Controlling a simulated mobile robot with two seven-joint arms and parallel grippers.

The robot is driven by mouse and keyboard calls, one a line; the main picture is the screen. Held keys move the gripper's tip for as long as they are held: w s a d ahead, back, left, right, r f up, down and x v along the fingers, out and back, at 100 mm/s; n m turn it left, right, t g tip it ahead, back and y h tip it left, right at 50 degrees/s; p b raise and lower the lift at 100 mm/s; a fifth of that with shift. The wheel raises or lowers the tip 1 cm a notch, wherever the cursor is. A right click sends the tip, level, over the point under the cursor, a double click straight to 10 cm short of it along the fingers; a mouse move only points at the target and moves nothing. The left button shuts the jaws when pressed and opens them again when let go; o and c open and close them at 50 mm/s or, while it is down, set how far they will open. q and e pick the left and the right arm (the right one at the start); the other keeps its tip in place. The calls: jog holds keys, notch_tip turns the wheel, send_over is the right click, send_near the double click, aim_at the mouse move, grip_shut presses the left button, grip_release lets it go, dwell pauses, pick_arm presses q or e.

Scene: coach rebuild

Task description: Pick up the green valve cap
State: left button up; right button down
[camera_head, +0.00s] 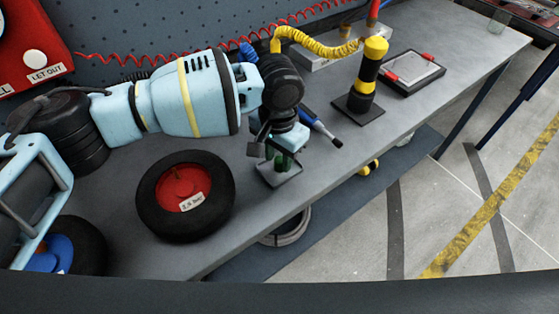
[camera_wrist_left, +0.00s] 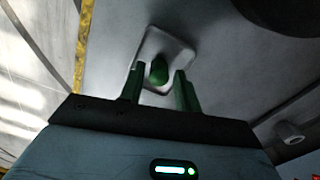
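The green valve cap (camera_wrist_left: 159,70) stands on a small pale square dish (camera_wrist_left: 178,53) in the left wrist view. My left gripper (camera_wrist_left: 158,78) is open, with its two fingers apart on either side of the cap in that view. I cannot tell whether either finger touches it. In the head view my left gripper (camera_head: 279,160) points down over the dish (camera_head: 281,180) on the workbench. Green shows between gripper and dish there, but cap and fingers are hard to tell apart. My right gripper is in neither view.
A black tyre with a red hub (camera_head: 184,195) lies left of the dish. A blue-handled tool (camera_head: 318,124) lies just behind it. A yellow-black post (camera_head: 368,75) stands further right. The grey workbench (camera_head: 330,165) is bare towards its front edge, right of the dish.

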pick_arm(q)
jog(key=shift+f, duration=0.85)
jog(key=shift+c, duration=0.3)
grip_shut()
jog(key=shift+r, duration=0.2)
